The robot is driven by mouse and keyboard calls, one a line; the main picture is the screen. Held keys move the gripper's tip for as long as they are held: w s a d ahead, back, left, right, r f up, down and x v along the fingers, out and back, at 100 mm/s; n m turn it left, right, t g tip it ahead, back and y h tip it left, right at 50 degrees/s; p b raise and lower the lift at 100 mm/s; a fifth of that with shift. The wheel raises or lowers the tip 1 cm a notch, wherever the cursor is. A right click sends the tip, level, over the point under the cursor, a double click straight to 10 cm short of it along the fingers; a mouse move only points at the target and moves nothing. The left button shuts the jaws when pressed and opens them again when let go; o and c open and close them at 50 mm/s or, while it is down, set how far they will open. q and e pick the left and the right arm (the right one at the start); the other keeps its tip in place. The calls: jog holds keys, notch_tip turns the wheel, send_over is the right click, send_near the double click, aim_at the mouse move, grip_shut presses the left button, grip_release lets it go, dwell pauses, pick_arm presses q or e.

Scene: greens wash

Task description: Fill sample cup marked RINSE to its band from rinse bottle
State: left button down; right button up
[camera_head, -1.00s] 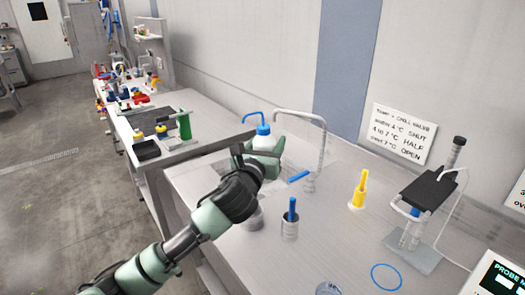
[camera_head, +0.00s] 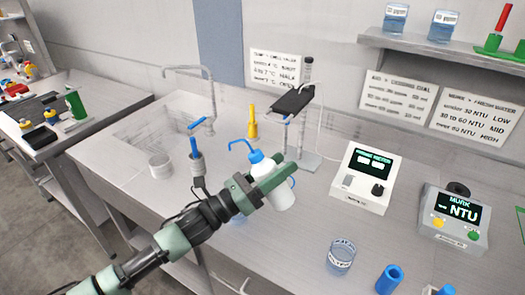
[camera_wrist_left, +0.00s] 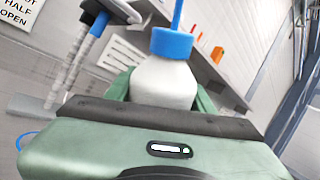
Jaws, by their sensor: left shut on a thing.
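The rinse bottle (camera_head: 281,196), white with a blue cap and bent blue spout, is upright in my left gripper (camera_head: 268,177), which is shut on its body above the bench. The left wrist view shows the bottle's white shoulder (camera_wrist_left: 165,82) and blue cap between the fingers. A clear cup (camera_head: 341,257) with dark lettering near its rim stands on the bench to the right of the bottle. Its lettering is too small to read, and I cannot make out a band. Another bluish clear cup (camera_head: 238,219) is partly hidden below my gripper. My right gripper is not in view.
A probe meter (camera_head: 361,180) and a MURK meter (camera_head: 453,218) stand right of the bottle. A blue cylinder (camera_head: 389,280) is near the front edge. A yellow bottle (camera_head: 252,122), a probe stand (camera_head: 302,155) and a sink tap (camera_head: 212,100) are behind. Bench around the lettered cup is clear.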

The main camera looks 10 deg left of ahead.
pick_arm(q)
jog(key=shift+s+d, duration=0.3)
jog(key=shift+s, duration=0.05)
jog(key=shift+w+f, duration=0.1)
jog(key=shift+d+f+n+t+b, duration=0.1)
jog(key=shift+f+n+t+b, duration=0.65)
jog(key=shift+b, duration=1.05)
jog(key=shift+d+f+n+t+b, duration=0.1)
jog(key=shift+f+n+t+b, duration=0.2)
jog(key=shift+n+t+b, duration=0.85)
jog(key=shift+a+r+n+t+y+b, duration=0.1)
jog(key=shift+r+n+t+y+b, duration=0.45)
jog(key=shift+n, duration=0.5)
jog(key=shift+a+r+n+t+y+b, duration=0.1)
jog(key=shift+r+n+t+y+b, duration=0.2)
jog(key=shift+r+n+t, duration=0.5)
jog(key=shift+r+n+t+y, duration=0.35)
jog(key=shift+r+n+y, duration=0.05)
jog(key=shift+n, duration=0.4)
jog(key=shift+r+n+t+y, duration=0.3)
jog(key=shift+r+n+y, duration=0.05)
jog(key=shift+n, duration=0.4)
dwell(1.2)
